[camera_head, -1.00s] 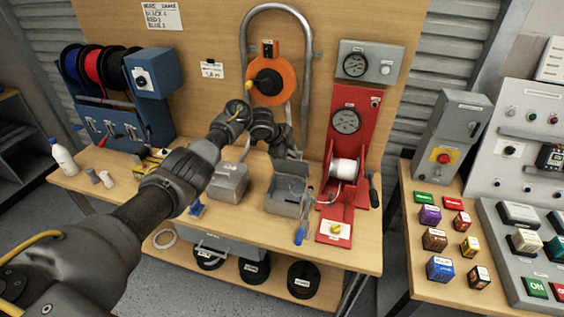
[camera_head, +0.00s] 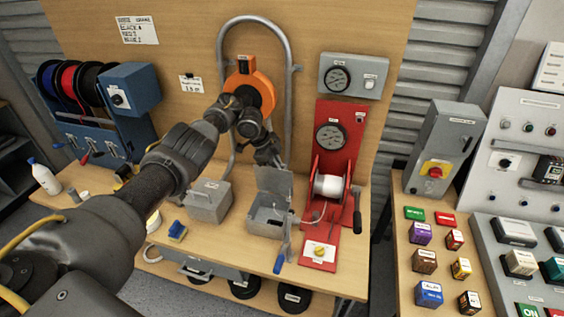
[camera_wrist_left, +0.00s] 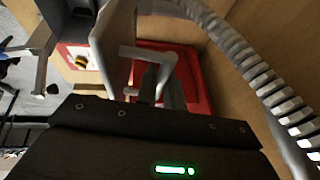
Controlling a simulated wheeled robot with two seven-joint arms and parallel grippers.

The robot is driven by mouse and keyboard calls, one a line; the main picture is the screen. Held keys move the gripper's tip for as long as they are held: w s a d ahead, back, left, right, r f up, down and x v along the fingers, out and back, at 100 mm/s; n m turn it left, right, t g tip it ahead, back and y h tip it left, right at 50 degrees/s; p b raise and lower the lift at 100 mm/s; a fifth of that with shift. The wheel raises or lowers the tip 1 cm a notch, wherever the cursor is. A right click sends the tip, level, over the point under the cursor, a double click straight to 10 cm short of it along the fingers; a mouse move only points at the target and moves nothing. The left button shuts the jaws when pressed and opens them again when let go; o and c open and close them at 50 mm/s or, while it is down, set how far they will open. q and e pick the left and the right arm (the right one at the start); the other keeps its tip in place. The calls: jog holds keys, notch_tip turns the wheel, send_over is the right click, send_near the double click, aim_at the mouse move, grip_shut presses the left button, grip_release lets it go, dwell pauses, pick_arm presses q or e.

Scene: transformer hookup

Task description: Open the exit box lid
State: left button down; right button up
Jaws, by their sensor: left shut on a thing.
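The grey exit box (camera_head: 264,222) stands on the bench with its lid (camera_head: 273,184) raised roughly upright at the back, so the inside shows. My left gripper (camera_head: 268,153) is at the top of the raised lid, shut on its handle. In the left wrist view the fingers (camera_wrist_left: 160,88) close around the pale bent handle (camera_wrist_left: 145,53), beside the grey lid panel (camera_wrist_left: 111,42). The exact grip is partly hidden there. My right gripper is not in view.
A second grey box (camera_head: 208,202), closed, stands left of the exit box. A red stand with a white spool (camera_head: 329,187) is close on the right. A blue-handled tool (camera_head: 281,259) lies at the front.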

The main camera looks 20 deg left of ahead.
pick_arm(q)
jog(key=shift+a+f, duration=0.15)
jog(key=shift+a, duration=0.35)
jog(key=c, duration=1.8)
grip_release()
jog(key=shift+c, duration=0.2)
jog(key=shift+o, duration=1.1)
jog(key=shift+a, duration=0.15)
jog(key=shift+o, duration=0.6)
jog(key=shift+w+d, duration=0.1)
jog(key=shift+d, duration=0.25)
jog(key=shift+r, duration=0.35)
jog(key=v, duration=0.2)
jog(key=shift+a+r, duration=0.2)
jog(key=shift+a, duration=0.1)
jog(key=p+v, duration=0.5)
jog(key=p, duration=0.1)
jog(key=shift+a+r, duration=0.15)
jog(key=shift+r, duration=0.15)
jog(key=shift+s+a+r, duration=0.2)
jog(key=shift+a+r, duration=0.05)
jog(key=shift+r, duration=0.15)
jog(key=shift+s+a+r, duration=0.2)
jog(key=shift+a+r, duration=0.05)
jog(key=shift+r, duration=0.15)
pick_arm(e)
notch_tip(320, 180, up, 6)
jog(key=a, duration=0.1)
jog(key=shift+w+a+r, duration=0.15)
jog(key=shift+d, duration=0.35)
